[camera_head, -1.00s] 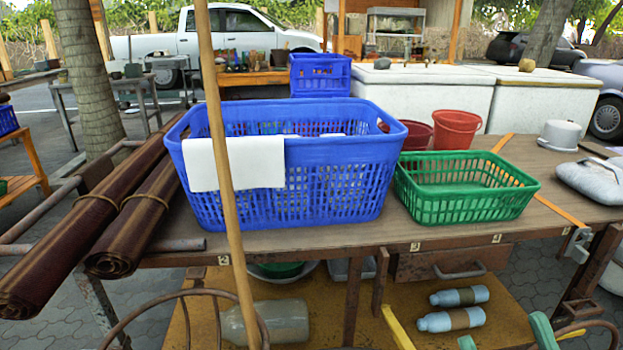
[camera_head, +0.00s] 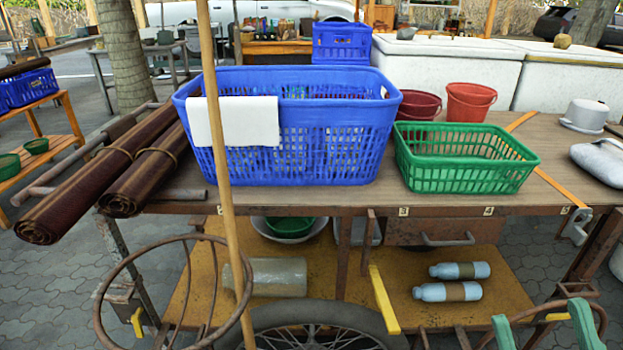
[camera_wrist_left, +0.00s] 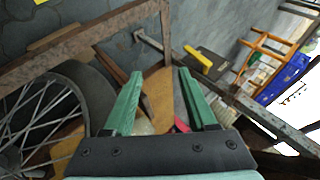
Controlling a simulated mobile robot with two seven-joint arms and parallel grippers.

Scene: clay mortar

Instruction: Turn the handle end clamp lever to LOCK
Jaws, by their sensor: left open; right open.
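A small yellow lever (camera_head: 137,322) hangs at a dark metal block at the cart's lower left in the head view. A yellow lever on a dark block also shows in the left wrist view (camera_wrist_left: 198,59), beyond my left fingertips. Which yellow part is the handle end clamp lever, and any LOCK marking, I cannot tell. A longer yellow bar (camera_head: 384,300) stands at the lower shelf's front. My left gripper (camera_wrist_left: 160,75) is open and empty, apart from the lever; the head view does not show it. My right gripper (camera_head: 545,325) is open and empty at the lower right.
A wooden pole (camera_head: 222,170) rises in front of the cart. A rusty hoop (camera_head: 103,290) and a spoked wheel (camera_head: 320,315) are near the lower left and middle. A blue basket (camera_head: 330,150), green basket (camera_head: 465,180) and rolled mats (camera_head: 95,180) load the top.

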